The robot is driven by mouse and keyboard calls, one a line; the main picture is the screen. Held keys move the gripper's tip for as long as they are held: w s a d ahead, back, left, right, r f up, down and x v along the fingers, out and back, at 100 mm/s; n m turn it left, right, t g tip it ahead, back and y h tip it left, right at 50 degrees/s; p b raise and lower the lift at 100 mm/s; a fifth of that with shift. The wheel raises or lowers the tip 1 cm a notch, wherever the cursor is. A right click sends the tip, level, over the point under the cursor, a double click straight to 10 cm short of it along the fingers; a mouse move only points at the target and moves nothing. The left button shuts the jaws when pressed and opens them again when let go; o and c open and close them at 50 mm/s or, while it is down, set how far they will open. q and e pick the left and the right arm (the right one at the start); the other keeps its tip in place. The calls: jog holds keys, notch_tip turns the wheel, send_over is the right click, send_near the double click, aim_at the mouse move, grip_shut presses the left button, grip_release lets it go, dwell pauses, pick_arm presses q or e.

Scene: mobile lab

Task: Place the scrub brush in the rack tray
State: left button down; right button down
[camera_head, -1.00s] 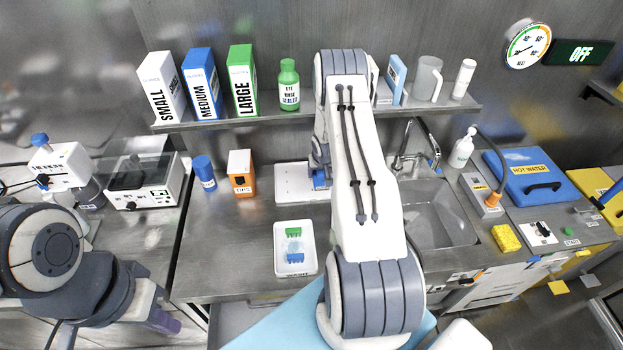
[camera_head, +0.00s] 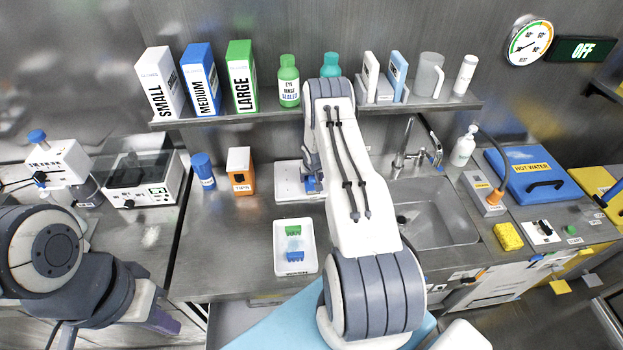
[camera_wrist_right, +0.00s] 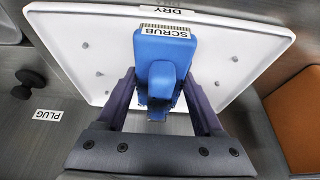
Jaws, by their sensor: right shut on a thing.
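The blue scrub brush (camera_wrist_right: 165,50), with a "SCRUB" label and bristles at its far end, is between the fingers of my right gripper (camera_wrist_right: 160,92), which is shut on it. The brush is over the white rack tray (camera_wrist_right: 228,30), marked "DRY" and dotted with small pegs. I cannot tell whether it touches the tray. In the head view the rack tray (camera_head: 287,181) is partly hidden by my right arm, and the brush (camera_head: 313,184) shows only as a small blue patch. My left gripper (camera_head: 160,318) is at the lower left, far from the tray; its opening is unclear.
A white wash tray (camera_head: 310,262) holds a green and a blue piece in front of the rack. An orange tips box (camera_head: 240,171) and blue bottle (camera_head: 203,171) stand left of it. The sink (camera_head: 435,213) is right. A loaded shelf (camera_head: 270,117) runs above.

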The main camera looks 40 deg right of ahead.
grip_release()
jog(key=shift+f, duration=0.1)
jog(key=shift+r, duration=0.2)
jog(key=shift+s+r+b, duration=0.1)
jog(key=shift+r+b, duration=0.3)
jog(key=shift+b, duration=0.05)
jog(key=b+v, duration=0.1)
jog(key=v, duration=0.1)
jog(key=shift+a+r, duration=0.15)
jog(key=shift+r, duration=0.15)
jog(key=v, duration=0.8)
jog(key=shift+s+a+r, duration=0.1)
jog(key=shift+s+r, duration=0.05)
jog(key=shift+r, duration=0.1)
